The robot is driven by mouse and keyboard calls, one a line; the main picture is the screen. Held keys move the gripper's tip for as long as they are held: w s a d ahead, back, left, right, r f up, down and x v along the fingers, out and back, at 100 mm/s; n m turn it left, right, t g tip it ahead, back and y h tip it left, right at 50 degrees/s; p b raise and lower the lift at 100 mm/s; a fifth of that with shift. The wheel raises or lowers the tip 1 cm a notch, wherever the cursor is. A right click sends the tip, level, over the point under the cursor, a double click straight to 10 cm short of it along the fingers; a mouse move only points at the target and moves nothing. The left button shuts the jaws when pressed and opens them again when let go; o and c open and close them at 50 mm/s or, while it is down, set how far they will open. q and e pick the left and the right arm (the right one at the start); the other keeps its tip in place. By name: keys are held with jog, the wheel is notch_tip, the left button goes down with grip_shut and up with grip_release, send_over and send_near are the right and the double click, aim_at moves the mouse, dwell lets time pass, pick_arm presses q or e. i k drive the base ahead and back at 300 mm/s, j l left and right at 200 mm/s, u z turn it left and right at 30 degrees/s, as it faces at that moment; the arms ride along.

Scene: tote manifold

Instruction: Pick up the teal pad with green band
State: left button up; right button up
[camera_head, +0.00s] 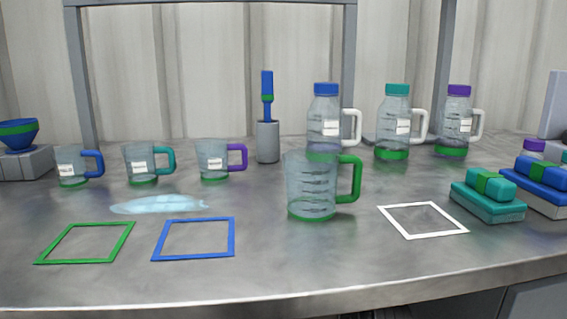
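The teal pad with green band (488,199) lies on the metal table at the right. It has a flat teal block below and a smaller teal grip on top, with a green band around the grip. A blue pad (545,182) on a pale base sits close to its right, partly cut off by the picture edge. Neither of my grippers shows in the head view.
A white square outline (421,205) lies left of the teal pad. A large pitcher with green handle (312,190) stands mid-table. Lidded bottles (393,128) stand behind. Small cups (142,165) and a pale spill (160,204) are at left. The front table strip is clear.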

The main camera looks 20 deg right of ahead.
aim_at(487, 194)
jog(key=z, duration=1.95)
jog(key=u, duration=1.35)
jog(key=z, duration=1.35)
jog(key=l+z, duration=0.3)
jog(key=l, duration=0.75)
